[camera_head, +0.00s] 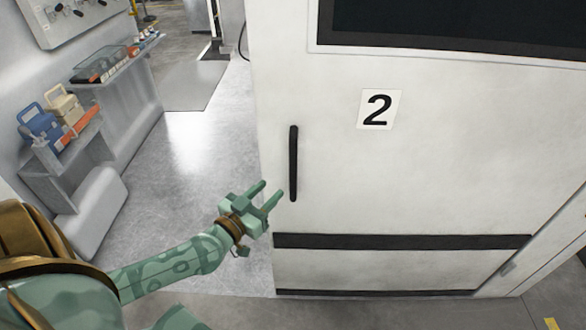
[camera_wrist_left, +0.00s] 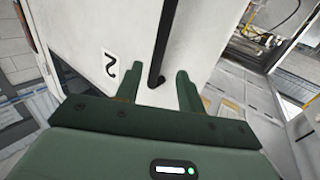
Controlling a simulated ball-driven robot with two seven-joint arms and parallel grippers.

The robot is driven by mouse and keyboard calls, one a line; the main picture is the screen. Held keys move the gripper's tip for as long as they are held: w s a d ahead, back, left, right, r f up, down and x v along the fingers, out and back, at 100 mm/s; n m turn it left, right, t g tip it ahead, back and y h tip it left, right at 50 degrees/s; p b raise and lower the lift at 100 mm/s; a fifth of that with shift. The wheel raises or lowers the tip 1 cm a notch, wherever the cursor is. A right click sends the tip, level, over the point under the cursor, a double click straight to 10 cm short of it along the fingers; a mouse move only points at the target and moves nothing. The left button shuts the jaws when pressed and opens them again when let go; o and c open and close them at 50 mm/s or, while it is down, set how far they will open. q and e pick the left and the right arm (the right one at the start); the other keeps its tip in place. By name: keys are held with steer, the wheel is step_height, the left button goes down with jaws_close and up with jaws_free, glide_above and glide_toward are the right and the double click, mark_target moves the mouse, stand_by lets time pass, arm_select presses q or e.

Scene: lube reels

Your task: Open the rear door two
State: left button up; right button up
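The white door (camera_head: 430,185) labelled with a black 2 (camera_head: 377,109) fills the right half of the head view. Its black vertical handle (camera_head: 293,163) is near the door's left edge. My left gripper (camera_head: 272,192) is open, just left of and below the handle, with nothing between its fingers. In the left wrist view the handle (camera_wrist_left: 160,45) runs down into the gap between the two green fingers (camera_wrist_left: 157,83), its lower end beyond the fingertips. I cannot tell whether it touches them. My right gripper is not in view.
Left of the door is a clear grey floor (camera_head: 190,160). A shelf unit (camera_head: 75,170) with a blue case (camera_head: 40,128) and a beige case (camera_head: 63,104) stands along the left wall. A black band (camera_head: 400,242) crosses the lower door.

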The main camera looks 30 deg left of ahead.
mark_target(291, 170)
arm_select(q)
steer(key=w, duration=0.3)
steer(key=w+b, duration=0.1)
steer(key=w, duration=0.7)
steer(key=shift+w+d+f, duration=0.1)
steer(key=shift+d, duration=0.15)
jaws_close()
